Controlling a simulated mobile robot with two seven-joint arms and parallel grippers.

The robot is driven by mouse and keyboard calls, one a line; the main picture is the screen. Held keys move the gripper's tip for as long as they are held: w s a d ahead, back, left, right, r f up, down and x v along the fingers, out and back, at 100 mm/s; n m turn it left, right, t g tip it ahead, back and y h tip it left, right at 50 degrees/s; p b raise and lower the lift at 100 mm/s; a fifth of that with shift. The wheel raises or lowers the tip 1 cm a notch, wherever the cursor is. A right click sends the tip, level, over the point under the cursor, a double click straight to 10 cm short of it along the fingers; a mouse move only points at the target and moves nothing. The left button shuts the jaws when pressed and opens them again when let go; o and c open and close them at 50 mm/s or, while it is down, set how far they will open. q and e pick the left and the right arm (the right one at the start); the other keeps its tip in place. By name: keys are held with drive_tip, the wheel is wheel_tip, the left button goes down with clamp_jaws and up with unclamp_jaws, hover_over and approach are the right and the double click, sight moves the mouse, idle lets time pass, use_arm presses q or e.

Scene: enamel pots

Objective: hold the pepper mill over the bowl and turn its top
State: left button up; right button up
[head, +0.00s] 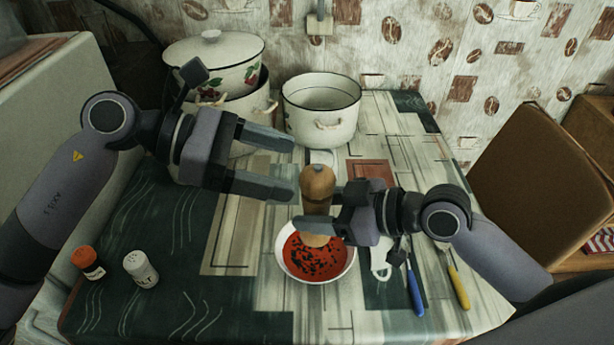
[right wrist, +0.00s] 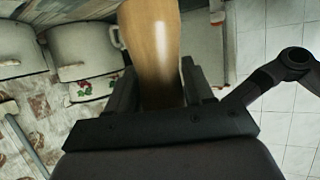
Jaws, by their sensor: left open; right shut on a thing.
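The wooden pepper mill (head: 318,186) is upright over the bowl, with its round top free. My right gripper (head: 318,222) is shut on the mill's body from the right. In the right wrist view the mill's body (right wrist: 152,50) sits between the fingers of my right gripper (right wrist: 150,85). The white bowl (head: 317,280) holds red soup with dark specks and stands on the table under the mill. My left gripper (head: 291,166) is open, its fingers pointing right, just left of the mill's top and apart from it. The mill's lower end is partly hidden by the right gripper.
White enamel pots (head: 322,110) stand at the back of the table (head: 190,262). Blue-handled (head: 414,292) and yellow-handled (head: 458,285) utensils lie right of the bowl. A brown chair (head: 535,185) is at the right.

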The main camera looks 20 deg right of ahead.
sight(301, 183)
use_arm(q)
drive_tip(key=s+a+f+n+t+h, duration=0.2)
drive_tip(key=a+f+n+t+h, duration=0.25)
drive_tip(key=a, duration=0.25)
drive_tip(key=shift+t, duration=0.25)
drive_tip(key=d, duration=0.4)
drive_tip(key=w+d, duration=0.1)
drive_tip(key=d, duration=0.6)
drive_tip(key=shift+w+d+r, duration=0.1)
drive_tip(key=shift+w+d, duration=0.25)
drive_tip(key=shift+d, duration=0.05)
drive_tip(key=shift+c, duration=0.3)
drive_tip(key=c, duration=1)
